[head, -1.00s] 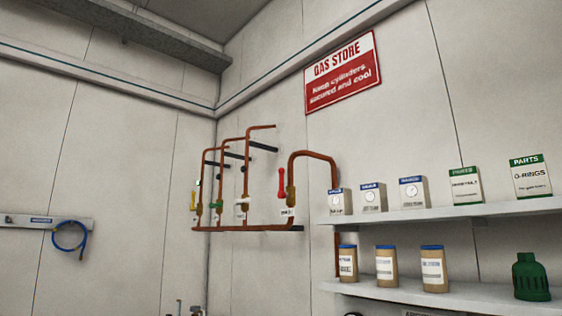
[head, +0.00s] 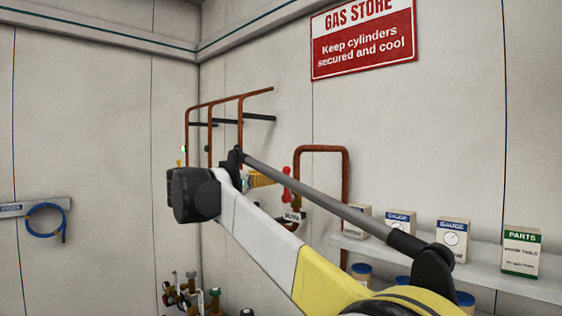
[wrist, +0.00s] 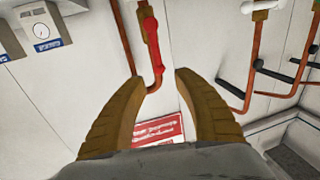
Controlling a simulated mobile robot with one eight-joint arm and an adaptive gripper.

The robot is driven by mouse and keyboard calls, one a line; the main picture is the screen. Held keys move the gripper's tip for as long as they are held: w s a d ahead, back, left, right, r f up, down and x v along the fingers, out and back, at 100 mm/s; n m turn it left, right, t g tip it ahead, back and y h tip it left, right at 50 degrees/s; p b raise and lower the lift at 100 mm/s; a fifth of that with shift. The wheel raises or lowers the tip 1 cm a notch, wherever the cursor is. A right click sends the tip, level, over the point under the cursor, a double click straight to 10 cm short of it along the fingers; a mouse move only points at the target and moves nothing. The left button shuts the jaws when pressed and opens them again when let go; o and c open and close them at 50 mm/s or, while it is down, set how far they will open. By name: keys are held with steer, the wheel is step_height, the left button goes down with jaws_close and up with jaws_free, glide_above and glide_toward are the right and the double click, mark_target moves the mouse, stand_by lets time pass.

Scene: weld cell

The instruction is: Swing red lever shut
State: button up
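The red lever (head: 286,185) stands upright beside a copper pipe on the back wall in the head view. Part of it is hidden by my arm. In the wrist view, which looks upside down, the lever (wrist: 153,45) shows just beyond the fingertips, in line with the gap between them. My gripper (wrist: 157,76) is open, with two brown ribbed fingers apart and nothing between them. In the head view my gripper (head: 262,179) is partly hidden behind my arm, just left of the lever. I cannot tell whether a finger touches it.
Copper pipes (head: 240,130) with other valves run left of the lever. A shelf (head: 480,276) with gauge boxes (head: 452,238) is at right. Cylinder valves (head: 190,295) stand low at left. A red sign (head: 362,45) hangs above.

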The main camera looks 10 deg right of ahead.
mark_target(285, 174)
steer(key=p+x, duration=0.3)
steer(key=x, duration=0.7)
steer(key=shift+d, duration=0.35)
steer(key=shift+w, duration=0.1)
steer(key=shift+c, duration=0.4)
jaws_close()
